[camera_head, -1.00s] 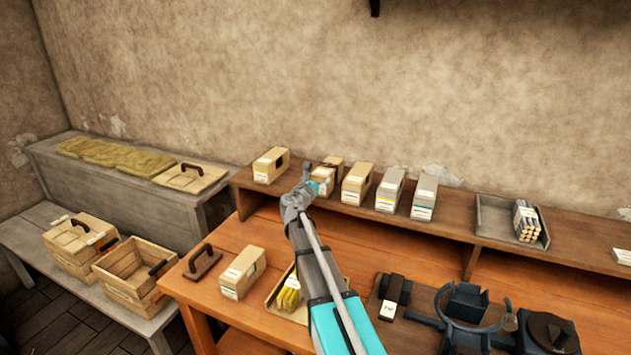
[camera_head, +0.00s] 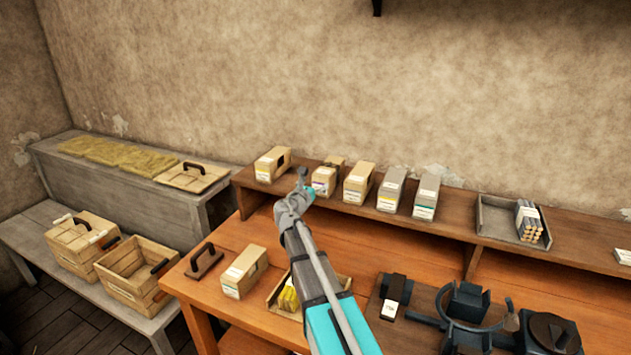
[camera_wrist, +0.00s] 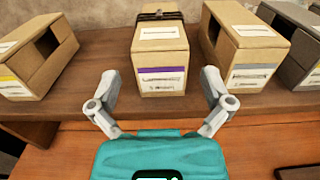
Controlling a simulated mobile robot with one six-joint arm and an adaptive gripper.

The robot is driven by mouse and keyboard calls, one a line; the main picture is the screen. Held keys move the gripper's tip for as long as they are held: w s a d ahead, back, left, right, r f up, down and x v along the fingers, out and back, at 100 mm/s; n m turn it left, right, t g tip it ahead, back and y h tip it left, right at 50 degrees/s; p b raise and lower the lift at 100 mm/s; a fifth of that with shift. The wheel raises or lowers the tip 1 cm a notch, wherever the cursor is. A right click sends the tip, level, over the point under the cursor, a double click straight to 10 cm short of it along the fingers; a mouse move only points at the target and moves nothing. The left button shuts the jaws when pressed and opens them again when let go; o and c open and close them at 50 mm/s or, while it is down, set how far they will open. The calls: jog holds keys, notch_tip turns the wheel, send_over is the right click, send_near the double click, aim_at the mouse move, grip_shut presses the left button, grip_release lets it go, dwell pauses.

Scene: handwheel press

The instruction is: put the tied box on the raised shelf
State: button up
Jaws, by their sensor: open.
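The tied box (camera_head: 326,178) is a tan carton standing upright on the raised shelf (camera_head: 447,216), in the row of cartons. In the wrist view the tied box (camera_wrist: 160,52) has a dark tie across its top at the back, a white top label and a purple-striped front label. My gripper (camera_head: 303,184) is at the shelf's front edge, just before the tied box. In the wrist view my gripper (camera_wrist: 160,76) is open, with one finger on each side of the box's front end and visible gaps between. Nothing is held.
An open-ended carton (camera_head: 272,164) stands left of the tied box and another tan carton (camera_head: 359,181) right, with grey cartons (camera_head: 391,189) beyond. A tray (camera_head: 497,218) is further right. Another carton (camera_head: 244,271) is on the bench below.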

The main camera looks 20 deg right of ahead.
jog(key=v, duration=0.8)
dwell(0.5)
jog(key=s+f+m+g+y, duration=0.4)
jog(key=s+f+m+g, duration=0.3)
jog(key=s+f+m, duration=0.65)
jog(key=s+a+f+m+g+y, duration=0.1)
jog(key=s+a+m+y, duration=0.2)
jog(key=s+m, duration=0.1)
jog(key=s+a+f+m+g+y, duration=0.2)
jog(key=s+a+m, duration=0.2)
jog(key=s+a+f+m+g+y, duration=0.2)
jog(key=s+a+m+y, duration=0.1)
jog(key=a+m, duration=0.1)
jog(key=shift+s+a+m+y, duration=0.2)
jog(key=shift+s+m+y, duration=0.1)
jog(key=shift+s+m, duration=0.15)
jog(key=shift+s+a+g, duration=0.2)
jog(key=shift+a+g, duration=0.1)
